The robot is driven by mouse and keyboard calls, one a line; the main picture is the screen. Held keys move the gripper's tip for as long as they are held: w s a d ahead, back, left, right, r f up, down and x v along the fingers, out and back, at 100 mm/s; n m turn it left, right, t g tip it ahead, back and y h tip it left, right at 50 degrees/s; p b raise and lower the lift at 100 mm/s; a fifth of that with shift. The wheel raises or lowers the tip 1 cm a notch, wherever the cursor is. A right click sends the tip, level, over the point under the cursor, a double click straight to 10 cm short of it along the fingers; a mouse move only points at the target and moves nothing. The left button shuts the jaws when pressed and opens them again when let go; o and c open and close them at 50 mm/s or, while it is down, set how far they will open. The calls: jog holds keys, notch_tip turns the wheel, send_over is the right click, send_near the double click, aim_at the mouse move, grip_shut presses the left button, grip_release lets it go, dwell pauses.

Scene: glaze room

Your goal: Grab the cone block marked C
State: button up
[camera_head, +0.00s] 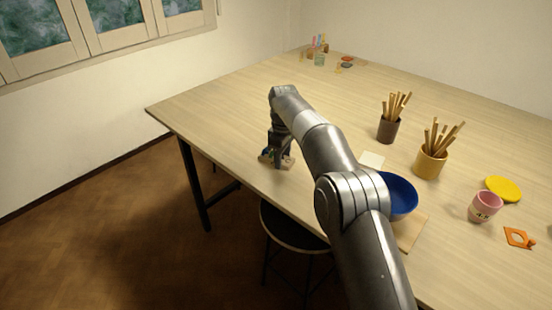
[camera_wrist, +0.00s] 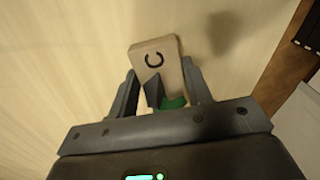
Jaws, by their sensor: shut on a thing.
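The cone block marked C (camera_wrist: 168,72) is a tan plaque with a black letter C on its face. In the wrist view a dark pointed piece and a green piece show at its near end. My gripper (camera_wrist: 158,68) is shut on the block, with one finger on each side of it. In the head view my gripper (camera_head: 274,153) is low at the table's left front edge, and part of the block (camera_head: 287,162) shows beneath it. I cannot tell whether the block touches the table.
A blue bowl (camera_head: 402,196) on a board (camera_head: 411,233) and a white tile (camera_head: 372,160) lie beside my arm. Stick-filled pots, brown (camera_head: 388,131) and yellow (camera_head: 429,166), stand right. A pink cup (camera_head: 484,207) stands near a yellow disc (camera_head: 503,188). A stool (camera_head: 288,232) is below.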

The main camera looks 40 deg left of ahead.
jog(key=shift+c, duration=0.8)
jog(key=shift+r, duration=0.1)
